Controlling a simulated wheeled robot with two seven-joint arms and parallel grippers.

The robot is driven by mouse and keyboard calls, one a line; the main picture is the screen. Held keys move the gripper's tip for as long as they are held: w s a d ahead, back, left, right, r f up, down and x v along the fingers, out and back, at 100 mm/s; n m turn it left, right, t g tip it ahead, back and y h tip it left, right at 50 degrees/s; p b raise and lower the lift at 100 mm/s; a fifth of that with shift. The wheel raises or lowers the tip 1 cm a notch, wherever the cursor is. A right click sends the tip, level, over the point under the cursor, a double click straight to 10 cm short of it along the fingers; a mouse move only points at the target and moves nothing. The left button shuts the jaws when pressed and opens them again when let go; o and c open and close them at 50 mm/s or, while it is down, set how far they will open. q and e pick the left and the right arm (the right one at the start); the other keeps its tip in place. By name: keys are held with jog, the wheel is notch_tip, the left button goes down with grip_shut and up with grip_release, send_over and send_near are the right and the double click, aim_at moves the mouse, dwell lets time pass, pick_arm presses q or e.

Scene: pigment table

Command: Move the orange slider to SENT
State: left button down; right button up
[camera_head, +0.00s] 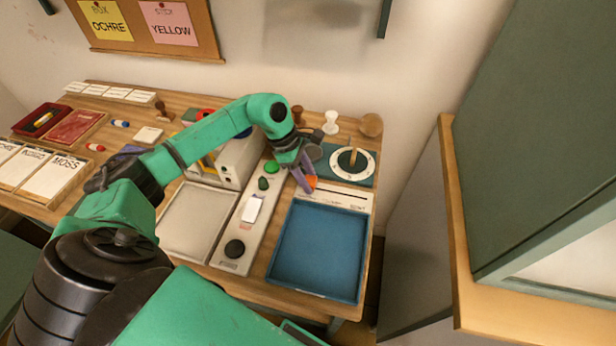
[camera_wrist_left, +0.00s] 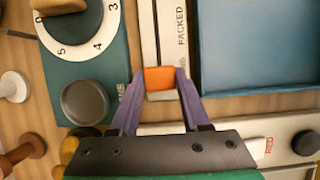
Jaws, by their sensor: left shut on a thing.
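The orange slider (camera_head: 312,181) is a small block at the left end of a white track strip (camera_head: 345,198) behind the blue tray. The strip's right end carries a small label that looks like SENT. In the left wrist view the slider (camera_wrist_left: 159,78) sits between the two purple fingers of my left gripper (camera_wrist_left: 160,82), which is shut on it. The word PACKED (camera_wrist_left: 181,26) shows on the strip beyond it. In the head view my left gripper (camera_head: 307,178) reaches down from above and partly hides the slider. My right gripper is out of view.
The empty blue tray (camera_head: 318,249) lies in front of the strip. A numbered dial (camera_head: 351,163) stands behind it, and a control panel with a green button (camera_head: 272,167) and a black knob (camera_head: 235,248) is to the left. The strip right of the slider looks clear.

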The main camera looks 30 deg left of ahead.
aim_at(366, 199)
pick_arm(q)
jog(key=shift+w+r, duration=0.1)
dwell(0.7)
jog(key=shift+d, duration=0.1)
jog(key=w+d+b, duration=0.1)
jog(key=d, duration=0.3)
jog(key=w+d+b, duration=0.1)
jog(key=d, duration=0.3)
jog(key=w+d+b, duration=0.1)
jog(key=d, duration=0.3)
jog(key=shift+w+d, duration=0.2)
jog(key=shift+d, duration=0.2)
jog(key=shift+r, duration=0.1)
jog(key=c, duration=0.6)
grip_release()
jog(key=shift+c, duration=0.2)
jog(key=shift+d, duration=0.1)
